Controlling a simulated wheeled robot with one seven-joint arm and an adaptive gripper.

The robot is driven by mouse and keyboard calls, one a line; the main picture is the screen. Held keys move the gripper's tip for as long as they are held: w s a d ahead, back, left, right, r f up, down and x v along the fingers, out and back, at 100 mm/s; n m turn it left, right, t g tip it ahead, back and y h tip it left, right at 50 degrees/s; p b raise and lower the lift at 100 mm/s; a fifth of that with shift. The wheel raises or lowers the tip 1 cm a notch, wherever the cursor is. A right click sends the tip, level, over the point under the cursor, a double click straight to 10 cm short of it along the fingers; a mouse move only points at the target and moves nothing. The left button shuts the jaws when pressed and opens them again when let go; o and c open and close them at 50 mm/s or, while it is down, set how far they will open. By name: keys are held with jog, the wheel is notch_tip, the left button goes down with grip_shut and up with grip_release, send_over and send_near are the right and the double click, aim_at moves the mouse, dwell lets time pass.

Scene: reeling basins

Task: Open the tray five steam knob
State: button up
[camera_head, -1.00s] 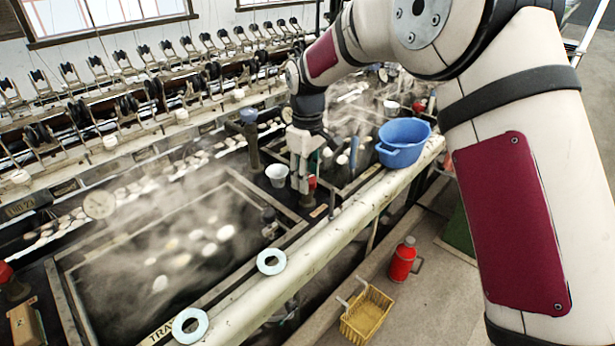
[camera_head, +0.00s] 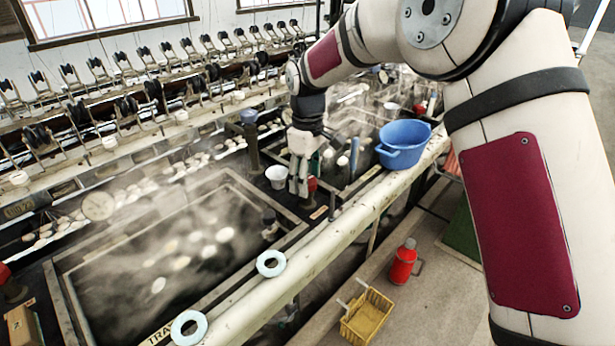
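A red knob (camera_head: 312,184) stands on the divider between two steaming basins, partly hidden by my gripper. My gripper (camera_head: 299,191) points down with its fingers just left of this knob and very close to it. Whether the fingers touch it, and how far apart they are, I cannot tell. Another red knob (camera_head: 5,273) shows at the left edge, and a further one (camera_head: 432,104) stands beyond the blue tub. The label on the near basin's front edge is only partly readable, so I cannot read a tray number at the knob.
A white cup (camera_head: 277,176) stands left of my gripper. A blue tub (camera_head: 403,143) sits on the ledge to the right. Two pale rings (camera_head: 270,264) lie on the front rail. A red can (camera_head: 403,262) and a yellow basket (camera_head: 366,316) are on the floor.

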aim_at(308, 179)
notch_tip(308, 179, up, 12)
dwell(0.7)
